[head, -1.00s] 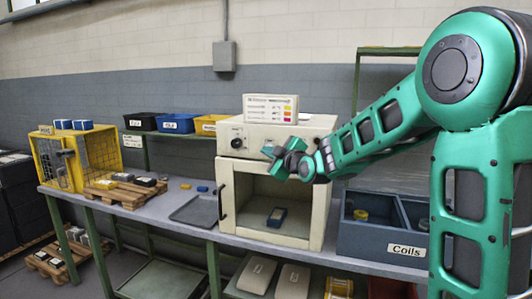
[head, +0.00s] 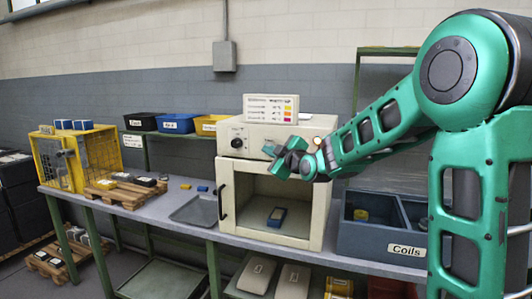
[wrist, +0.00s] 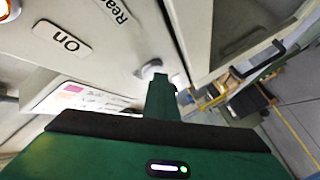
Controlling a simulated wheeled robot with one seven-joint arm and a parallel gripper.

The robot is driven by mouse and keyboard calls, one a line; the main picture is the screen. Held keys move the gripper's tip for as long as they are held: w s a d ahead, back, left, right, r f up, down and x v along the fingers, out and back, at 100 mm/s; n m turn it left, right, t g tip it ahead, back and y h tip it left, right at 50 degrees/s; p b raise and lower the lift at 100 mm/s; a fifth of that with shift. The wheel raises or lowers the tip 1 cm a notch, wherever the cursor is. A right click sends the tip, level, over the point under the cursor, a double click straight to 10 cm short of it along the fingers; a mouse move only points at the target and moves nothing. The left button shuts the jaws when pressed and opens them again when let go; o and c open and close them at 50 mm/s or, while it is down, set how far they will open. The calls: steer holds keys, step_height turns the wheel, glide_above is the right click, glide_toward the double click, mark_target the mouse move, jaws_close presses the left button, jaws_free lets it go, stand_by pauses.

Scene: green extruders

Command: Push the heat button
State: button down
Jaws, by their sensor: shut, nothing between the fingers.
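The cream oven (head: 228,170) stands on the bench, with a dial (head: 237,143) at the left of its control panel. My gripper (head: 281,160) is shut and empty in front of the panel's right part and hides some of it. In the wrist view my shut fingers (wrist: 163,88) point at the panel, beside a pale rounded part (wrist: 150,68); I cannot tell whether this is the heat button or whether they touch. An "On" label (wrist: 62,40) and a "Ready" label (wrist: 112,8) show nearby. An orange lamp (wrist: 6,9) glows at the left edge.
A white sign (head: 270,108) stands on the oven. Below the panel is the oven's front with a dark handle (head: 223,203); a blue device (head: 276,216) lies inside. A blue coils bin (head: 372,238) stands right, and a dark tray (head: 195,210) lies left.

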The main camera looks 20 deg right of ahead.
stand_by(0.4)
steer(key=shift+s+a, duration=0.15)
steer(key=shift+s, duration=0.2)
steer(key=shift+a, duration=0.1)
steer(key=s+a, duration=0.1)
steer(key=s, duration=0.1)
steer(key=s+a, duration=0.2)
steer(key=shift+s+a, duration=0.2)
steer(key=shift+s, duration=0.2)
steer(key=shift+d, duration=0.1)
